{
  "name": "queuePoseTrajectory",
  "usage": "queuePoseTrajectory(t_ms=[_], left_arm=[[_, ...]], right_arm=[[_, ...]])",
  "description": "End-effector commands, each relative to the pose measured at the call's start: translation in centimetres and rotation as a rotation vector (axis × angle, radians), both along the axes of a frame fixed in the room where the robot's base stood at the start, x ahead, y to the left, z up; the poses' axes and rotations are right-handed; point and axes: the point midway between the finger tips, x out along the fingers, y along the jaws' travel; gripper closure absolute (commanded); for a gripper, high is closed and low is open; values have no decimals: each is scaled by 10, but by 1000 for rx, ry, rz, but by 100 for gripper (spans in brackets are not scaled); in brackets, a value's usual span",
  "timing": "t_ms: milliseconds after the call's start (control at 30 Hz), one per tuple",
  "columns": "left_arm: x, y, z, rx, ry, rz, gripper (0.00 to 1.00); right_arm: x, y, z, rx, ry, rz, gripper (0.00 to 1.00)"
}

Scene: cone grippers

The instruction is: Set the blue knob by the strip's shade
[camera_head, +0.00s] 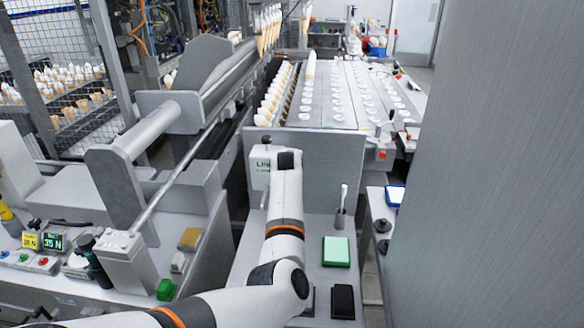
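My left arm comes in from the bottom left and bends upward over the grey bench, ending in a dark wrist part. The fingers of my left gripper do not show, and I see no part of my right gripper. I cannot make out a blue knob for certain. I also cannot make out a strip with a readable shade.
A green pad (336,251), a black pad (343,302) and a small cup with a white stick (343,212) are on the bench right of my arm. A conveyor (335,95) with cones lies behind. A tall grey panel (490,170) blocks the right side.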

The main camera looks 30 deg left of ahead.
Motion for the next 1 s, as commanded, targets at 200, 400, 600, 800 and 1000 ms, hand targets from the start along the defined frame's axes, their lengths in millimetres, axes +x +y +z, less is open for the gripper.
queuePoseTrajectory(t_ms=[200,400,600,800,1000], left_arm=[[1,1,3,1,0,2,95],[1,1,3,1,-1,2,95],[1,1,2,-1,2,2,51],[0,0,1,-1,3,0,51],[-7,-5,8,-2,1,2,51]], right_arm=[[-1,0,1,0,1,0,67],[-1,-2,1,-2,2,1,67],[-1,-4,1,-5,2,2,67],[-1,-4,1,-5,2,3,67],[-1,-4,0,-5,2,3,67]])
